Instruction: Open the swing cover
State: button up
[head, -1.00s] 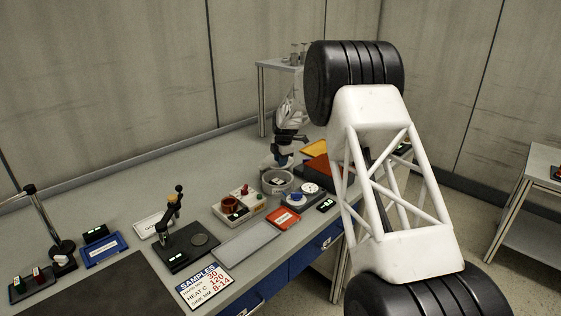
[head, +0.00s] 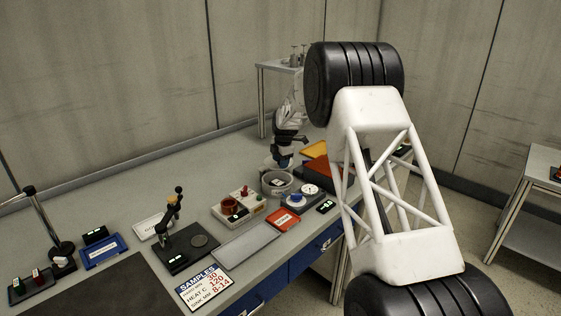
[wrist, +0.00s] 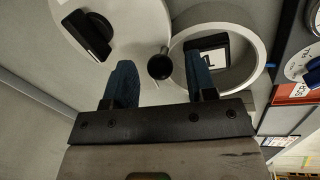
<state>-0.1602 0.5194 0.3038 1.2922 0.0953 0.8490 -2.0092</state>
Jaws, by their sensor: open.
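A pale round disc (wrist: 125,22) with a black bar handle (wrist: 88,36) looks like the swing cover in the wrist view. It lies beside a round, thick-walled grey pot (wrist: 258,50), not over it. The pot's mouth is uncovered, with a black-and-white block (wrist: 207,58) inside. A dark round knob (wrist: 160,67) stands between disc and pot. My gripper (wrist: 160,80) is open, its two blue fingers on either side of this knob; contact cannot be told. In the head view my gripper (head: 283,160) is just above and behind the pot (head: 277,190).
A control box (head: 238,207) with a red cup stands left of the pot. A blue knob unit (head: 294,199), a dial (head: 309,189) and a red tray (head: 283,221) are close at its right and front. A grey plate (head: 247,243) lies in front.

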notch_tip(320, 180, up, 8)
jog(key=s, duration=0.1)
jog(key=shift+d+f, duration=0.25)
jog(key=shift+d, duration=0.1)
jog(key=shift+s, duration=0.1)
jog(key=s+d+r+m, duration=0.4)
jog(key=s+r, duration=0.2)
jog(key=s, duration=0.5)
jog(key=s+d+r+m, duration=0.4)
jog(key=s+r, duration=0.2)
jog(key=s, duration=0.6)
jog(key=s+d+r+m, duration=0.4)
jog(key=s+r, duration=0.1)
jog(key=s, duration=0.6)
jog(key=s+d+f+m, duration=0.1)
jog(key=s+m, duration=0.3)
jog(key=s, duration=0.8)
jog(key=s+d+f+m, duration=0.2)
jog(key=s+f+m, duration=0.1)
jog(key=s, duration=1)
jog(key=s+d+f+m+h, duration=0.1)
jog(key=s+m, duration=0.4)
jog(key=s, duration=0.7)
jog(key=shift+s+d+f+t, duration=0.4)
jog(key=shift+d+f, duration=0.2)
jog(key=shift+d, duration=0.15)
